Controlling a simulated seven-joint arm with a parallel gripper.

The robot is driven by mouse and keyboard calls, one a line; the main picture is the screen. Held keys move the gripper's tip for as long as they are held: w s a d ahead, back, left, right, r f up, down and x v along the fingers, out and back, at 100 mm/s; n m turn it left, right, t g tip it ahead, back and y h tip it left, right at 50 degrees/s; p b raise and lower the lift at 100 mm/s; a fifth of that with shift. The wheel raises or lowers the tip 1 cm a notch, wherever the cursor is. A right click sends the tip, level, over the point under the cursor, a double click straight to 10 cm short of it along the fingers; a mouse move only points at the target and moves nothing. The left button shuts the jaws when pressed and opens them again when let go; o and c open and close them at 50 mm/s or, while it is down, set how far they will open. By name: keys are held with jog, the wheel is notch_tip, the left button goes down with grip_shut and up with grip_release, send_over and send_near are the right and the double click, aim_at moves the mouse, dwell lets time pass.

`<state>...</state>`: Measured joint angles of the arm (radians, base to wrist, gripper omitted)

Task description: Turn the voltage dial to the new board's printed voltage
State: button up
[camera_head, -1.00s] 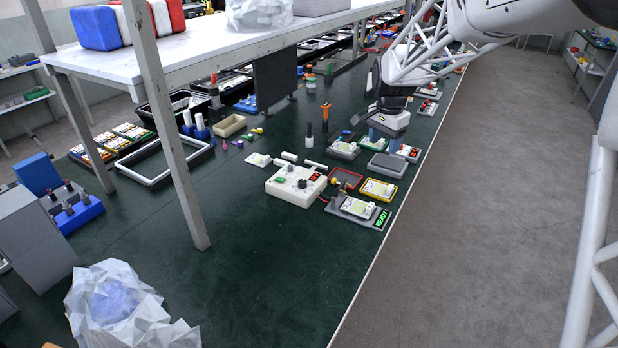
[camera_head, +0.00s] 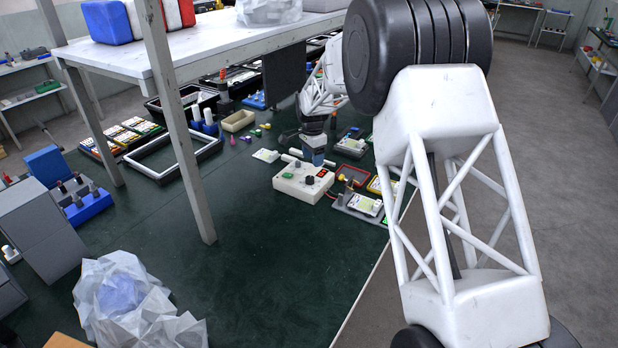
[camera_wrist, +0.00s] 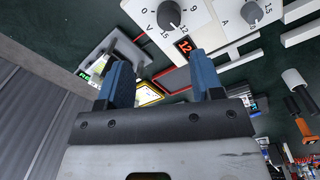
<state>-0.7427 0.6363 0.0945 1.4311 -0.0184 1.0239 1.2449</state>
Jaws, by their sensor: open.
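A white power supply box (camera_head: 303,183) stands on the green bench; its dark voltage dial (camera_head: 309,180) is on top. The pointer setting is unclear. My gripper (camera_wrist: 162,60) is open and empty, its blue fingers apart from the dial; in the head view my gripper (camera_head: 318,158) is just above and behind the box. A board (camera_head: 364,204) sits in a grey fixture to the right. Its printed voltage is unreadable.
A second dial (camera_wrist: 252,12), marked A, is beside the voltage dial. A red-rimmed tray (camera_head: 352,174) lies behind the fixture; a yellow-rimmed tray (camera_head: 376,186) is partly hidden by my arm. A shelf post (camera_head: 185,140) stands further left.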

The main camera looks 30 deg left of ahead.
aim_at(309, 177)
jog(key=shift+s+a+f, duration=0.15)
jog(key=shift+a+f, duration=0.5)
jog(key=shift+a, duration=0.2)
jog(key=shift+f, duration=0.15)
jog(key=shift+d+f, duration=0.2)
jog(key=shift+f, duration=3.55)
jog(key=c, duration=0.9)
